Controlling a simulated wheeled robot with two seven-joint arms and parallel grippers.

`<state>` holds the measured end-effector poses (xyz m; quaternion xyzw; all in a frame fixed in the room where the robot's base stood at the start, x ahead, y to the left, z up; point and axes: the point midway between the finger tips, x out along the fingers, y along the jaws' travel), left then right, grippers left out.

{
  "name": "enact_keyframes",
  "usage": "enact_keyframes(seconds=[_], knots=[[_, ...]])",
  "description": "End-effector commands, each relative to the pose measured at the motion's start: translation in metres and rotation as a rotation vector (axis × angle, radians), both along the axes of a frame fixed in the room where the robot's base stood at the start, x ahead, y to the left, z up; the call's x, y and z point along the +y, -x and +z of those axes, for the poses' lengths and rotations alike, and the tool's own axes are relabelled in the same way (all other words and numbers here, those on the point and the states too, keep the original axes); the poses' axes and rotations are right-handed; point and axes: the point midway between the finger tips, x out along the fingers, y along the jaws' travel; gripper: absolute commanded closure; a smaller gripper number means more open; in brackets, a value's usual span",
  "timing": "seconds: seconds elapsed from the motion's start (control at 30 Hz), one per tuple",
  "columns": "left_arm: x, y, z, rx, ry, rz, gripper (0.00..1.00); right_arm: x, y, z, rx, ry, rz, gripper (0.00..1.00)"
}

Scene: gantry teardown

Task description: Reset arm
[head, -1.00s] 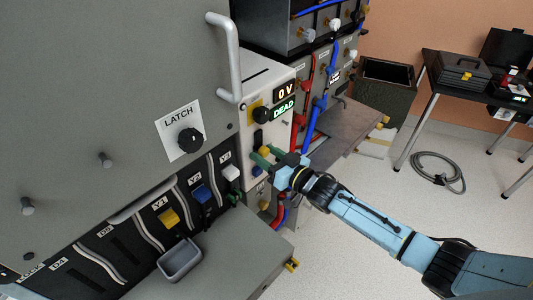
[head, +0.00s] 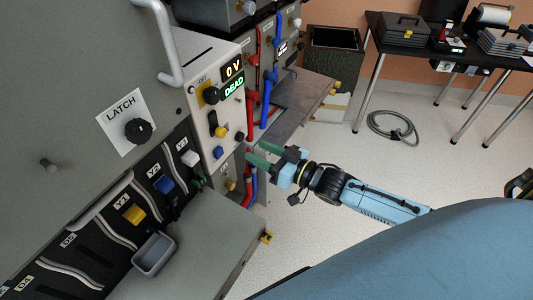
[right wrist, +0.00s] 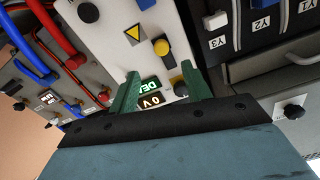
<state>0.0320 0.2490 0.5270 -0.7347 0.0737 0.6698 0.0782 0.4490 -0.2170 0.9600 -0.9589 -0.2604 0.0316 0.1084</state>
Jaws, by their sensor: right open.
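My right gripper (head: 257,152) is in the head view, with green fingers open and pointing left toward the white control panel (head: 203,95). It holds nothing, and floor shows around its body. The panel shows "0 V" and a green "DEAD" display (head: 234,86), a yellow selector (head: 211,95), and blue and yellow buttons below. In the right wrist view the open fingers (right wrist: 160,86) flank the upside-down panel (right wrist: 148,40), apart from its buttons; the displays are partly hidden. The black LATCH knob (head: 139,131) is on the grey cabinet to the left. My left gripper is not seen.
A grey ledge (head: 205,240) with a grey bin (head: 154,254) juts out below the modules. Red and blue cables (head: 270,95) run behind the panel. A table with cases (head: 405,28) stands back right. A cable coil (head: 392,127) lies on the open floor.

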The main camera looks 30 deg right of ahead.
Motion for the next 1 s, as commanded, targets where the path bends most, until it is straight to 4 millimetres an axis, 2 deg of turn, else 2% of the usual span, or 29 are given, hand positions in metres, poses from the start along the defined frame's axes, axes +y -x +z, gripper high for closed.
enact_keyframes(seconds=[0.2, 0.67, 0.77, 0.87, 0.97, 1.0], knots=[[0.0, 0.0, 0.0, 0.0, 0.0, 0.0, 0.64, -0.006, 0.011, 0.0, -0.001, -0.001, 0.001, 0.52], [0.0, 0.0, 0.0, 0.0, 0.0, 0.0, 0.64, -0.007, 0.012, 0.0, -0.001, -0.001, 0.001, 0.52], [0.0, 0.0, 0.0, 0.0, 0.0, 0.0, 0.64, -0.008, 0.012, -0.005, 0.007, 0.005, -0.007, 0.52], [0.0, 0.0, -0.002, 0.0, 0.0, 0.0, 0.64, -0.017, 0.012, -0.031, 0.049, 0.042, -0.047, 0.52], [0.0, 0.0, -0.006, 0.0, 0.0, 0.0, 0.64, -0.034, 0.017, -0.085, 0.138, 0.114, -0.119, 0.52], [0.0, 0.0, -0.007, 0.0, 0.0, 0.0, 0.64, -0.043, 0.023, -0.112, 0.187, 0.151, -0.152, 0.52]])
